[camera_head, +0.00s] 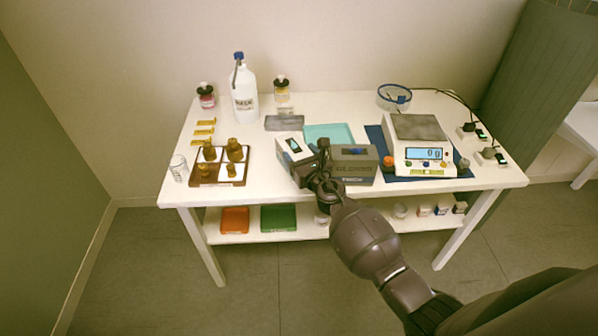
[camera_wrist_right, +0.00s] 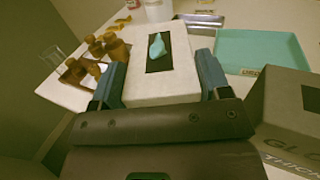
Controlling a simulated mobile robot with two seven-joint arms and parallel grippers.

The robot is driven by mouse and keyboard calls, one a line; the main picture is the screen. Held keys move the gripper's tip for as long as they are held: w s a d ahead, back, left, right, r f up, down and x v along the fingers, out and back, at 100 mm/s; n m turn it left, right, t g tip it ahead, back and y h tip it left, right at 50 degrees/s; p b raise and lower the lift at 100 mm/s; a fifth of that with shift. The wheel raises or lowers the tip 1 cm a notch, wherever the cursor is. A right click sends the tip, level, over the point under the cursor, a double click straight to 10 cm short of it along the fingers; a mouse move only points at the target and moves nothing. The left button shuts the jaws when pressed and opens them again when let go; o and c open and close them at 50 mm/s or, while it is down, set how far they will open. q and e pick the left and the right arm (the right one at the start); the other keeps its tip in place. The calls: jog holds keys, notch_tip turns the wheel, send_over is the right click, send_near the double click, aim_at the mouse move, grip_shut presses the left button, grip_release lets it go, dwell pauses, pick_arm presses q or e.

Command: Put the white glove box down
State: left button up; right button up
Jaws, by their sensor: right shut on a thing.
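The white glove box (camera_head: 288,146) is at the middle of the table, left of the grey glove box. In the right wrist view, the white glove box (camera_wrist_right: 160,88) has a dark slot on top with a teal glove poking out. My right gripper (camera_head: 305,164) is shut on it, with one finger on each side. The gripper and wrist hide part of the box in the head view. I cannot tell whether its underside touches the table. My left gripper is not in view.
The grey glove box (camera_head: 354,172) stands close to the right. A brown tray with amber bottles (camera_head: 222,181) is to the left, and a scale (camera_head: 415,128) on a blue mat to the right.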

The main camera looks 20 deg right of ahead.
jog(key=shift+f+b, duration=0.35)
jog(key=shift+f, duration=0.15)
notch_tip(320, 180, down, 3)
jog(key=shift+f+b, duration=0.15)
jog(key=shift+b, duration=1.1)
jog(key=shift+f, duration=0.3)
jog(key=shift+r, duration=0.25)
jog(key=shift+f+b, duration=0.3)
jog(key=shift+b, duration=0.1)
jog(key=o, duration=0.7)
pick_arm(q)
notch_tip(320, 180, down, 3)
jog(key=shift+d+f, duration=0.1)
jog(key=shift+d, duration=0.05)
pick_arm(e)
jog(key=o, duration=0.3)
jog(key=shift+r, duration=0.1)
jog(key=shift+o, duration=0.2)
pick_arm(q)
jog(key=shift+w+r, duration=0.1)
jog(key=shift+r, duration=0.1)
